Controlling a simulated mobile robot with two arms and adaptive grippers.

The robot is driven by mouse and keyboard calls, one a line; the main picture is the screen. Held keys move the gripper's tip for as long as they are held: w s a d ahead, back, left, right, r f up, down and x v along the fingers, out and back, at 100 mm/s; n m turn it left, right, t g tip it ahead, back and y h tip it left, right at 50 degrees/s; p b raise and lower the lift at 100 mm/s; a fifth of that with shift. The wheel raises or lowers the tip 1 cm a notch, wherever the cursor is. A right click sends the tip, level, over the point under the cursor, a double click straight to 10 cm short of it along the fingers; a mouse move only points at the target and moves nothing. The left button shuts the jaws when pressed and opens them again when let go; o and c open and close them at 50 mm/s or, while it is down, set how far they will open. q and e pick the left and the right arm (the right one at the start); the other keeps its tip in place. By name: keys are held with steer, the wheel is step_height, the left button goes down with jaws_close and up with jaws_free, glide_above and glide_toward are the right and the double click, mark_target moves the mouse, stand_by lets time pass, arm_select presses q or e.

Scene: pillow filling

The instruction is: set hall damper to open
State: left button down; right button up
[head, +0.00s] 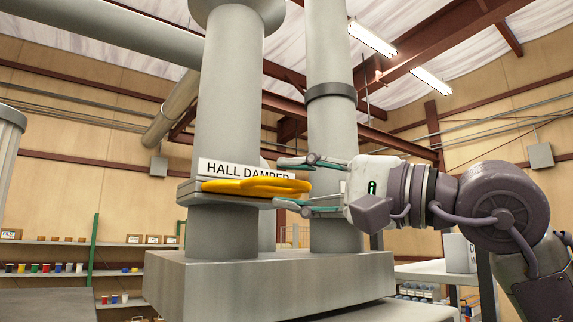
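The hall damper is a flat grey plate (190,192) set across a thick grey vertical duct (228,110). A white sign reading "HALL DAMPER" (222,170) stands just above it. A yellow looped handle (235,187) lies flat along the front of the plate and reaches to the right. My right gripper (279,182) comes in from the right. Its two fingers are spread, one above and one below the level of the handle's right end. I cannot tell whether they touch it. My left gripper is not in view.
A second grey duct (330,130) with a dark band rises behind the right gripper. Both ducts stand on a wide grey box (270,280). Shelves with small coloured containers (50,267) line the back left wall. A white table (430,272) is at the right.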

steer(key=shift+w+a+r, duration=0.1)
steer(key=shift+w+a, duration=0.25)
steer(key=shift+a, duration=0.25)
jaws_close()
